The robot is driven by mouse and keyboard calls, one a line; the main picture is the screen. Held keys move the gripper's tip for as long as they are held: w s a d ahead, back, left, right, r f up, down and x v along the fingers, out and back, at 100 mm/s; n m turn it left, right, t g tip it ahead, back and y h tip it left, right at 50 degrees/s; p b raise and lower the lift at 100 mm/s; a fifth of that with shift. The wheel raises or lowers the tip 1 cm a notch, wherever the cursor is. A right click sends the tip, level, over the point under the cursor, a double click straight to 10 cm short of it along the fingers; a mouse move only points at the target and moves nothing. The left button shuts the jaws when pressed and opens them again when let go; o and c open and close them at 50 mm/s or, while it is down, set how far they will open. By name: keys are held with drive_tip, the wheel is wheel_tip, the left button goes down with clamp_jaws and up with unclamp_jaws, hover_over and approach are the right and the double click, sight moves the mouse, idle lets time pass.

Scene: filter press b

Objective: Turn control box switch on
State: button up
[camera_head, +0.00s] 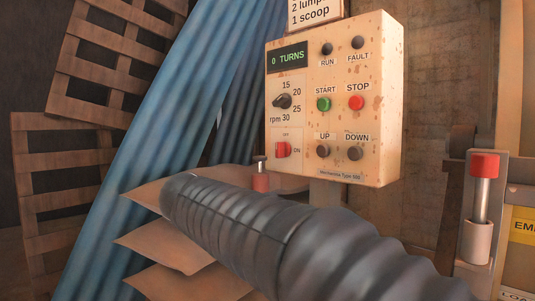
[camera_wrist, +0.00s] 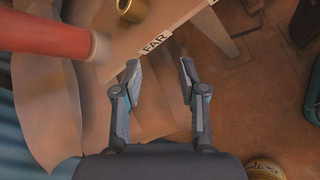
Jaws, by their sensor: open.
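The control box (camera_head: 373,109) is a cream, rust-spotted panel in the upper middle of the head view. Its red on/off switch (camera_head: 283,150) sits at the lower left of the face, between small OFF and ON labels. The switch's exact position is too small to tell. The display (camera_head: 288,58) reads 0 TURNS. My gripper (camera_wrist: 158,85) is open and empty in the wrist view, near a board marked FAR. The control box is not seen in the wrist view. My dark ribbed arm crosses the lower part of the head view, below the box.
A red-topped plunger (camera_head: 484,167) stands at the right. Tan sheets (camera_head: 150,192) jut out below the box. Blue corrugated sheeting (camera_head: 165,125) and pallets (camera_head: 105,55) stand at the left. A red cylinder (camera_wrist: 45,35) lies left of my gripper.

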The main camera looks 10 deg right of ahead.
drive_tip(key=w+a+r+n+t+h, duration=0.2)
drive_tip(key=w+r+n+h, duration=0.15)
drive_tip(key=r, duration=0.55)
drive_tip(key=n+h, duration=0.3)
drive_tip(key=h, duration=0.1)
approach(277, 143)
drive_tip(key=shift+n, duration=0.25)
drive_tip(key=x, duration=0.9)
drive_tip(key=shift+a, duration=0.1)
clamp_jaws()
